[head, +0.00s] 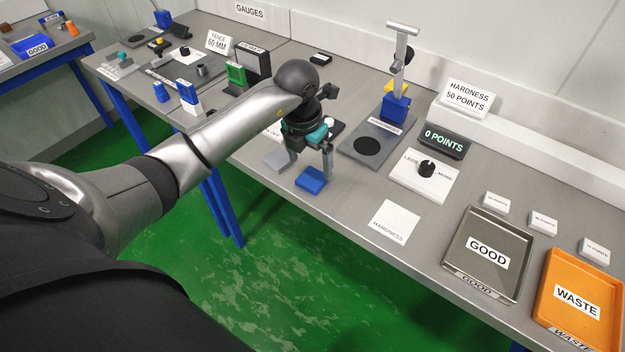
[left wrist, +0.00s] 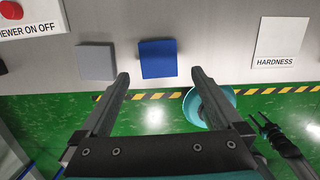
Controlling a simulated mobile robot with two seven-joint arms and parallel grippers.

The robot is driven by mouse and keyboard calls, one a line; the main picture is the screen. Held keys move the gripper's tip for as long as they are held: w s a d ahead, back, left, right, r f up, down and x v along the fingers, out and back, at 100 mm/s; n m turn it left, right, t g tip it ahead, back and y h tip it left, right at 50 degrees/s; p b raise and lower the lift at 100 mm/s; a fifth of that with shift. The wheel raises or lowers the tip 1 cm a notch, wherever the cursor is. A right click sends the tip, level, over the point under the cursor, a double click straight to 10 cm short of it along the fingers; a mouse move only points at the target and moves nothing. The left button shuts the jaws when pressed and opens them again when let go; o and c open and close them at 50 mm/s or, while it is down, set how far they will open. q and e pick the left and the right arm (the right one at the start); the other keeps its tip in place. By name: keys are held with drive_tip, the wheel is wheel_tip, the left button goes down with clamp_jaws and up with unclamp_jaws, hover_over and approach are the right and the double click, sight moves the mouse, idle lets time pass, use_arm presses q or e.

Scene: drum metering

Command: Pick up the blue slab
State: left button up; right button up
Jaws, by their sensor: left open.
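The blue slab (head: 311,179) lies flat on the grey bench near its front edge. It also shows in the left wrist view (left wrist: 158,59), top centre. My left gripper (head: 311,165) reaches down over the front of the bench, open and empty. In the left wrist view its fingertips (left wrist: 160,75) are spread wider than the slab, which lies just beyond them, about centred. I cannot tell the exact height of the tips over the bench.
A grey slab (left wrist: 96,61) lies just left of the blue one. A white HARDNESS card (head: 394,222) lies to the right, then the GOOD tray (head: 456,240) and orange WASTE tray (head: 547,283). The hardness tester (head: 397,107) stands behind. A teal round object (left wrist: 229,99) is below the bench edge.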

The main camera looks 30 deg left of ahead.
sight(312, 178)
use_arm(q)
drive_tip(key=shift+w+a+f+b, duration=0.15)
drive_tip(key=shift+w+f, duration=0.1)
drive_tip(key=shift+f, duration=1.1)
drive_tip(key=shift+w+d+f+b, duration=0.1)
drive_tip(key=shift+w+f+b, duration=0.1)
drive_tip(key=shift+f, duration=1.15)
drive_tip(key=shift+c, duration=0.2)
drive_tip(key=c, duration=1.3)
drive_tip(key=shift+r, duration=0.2)
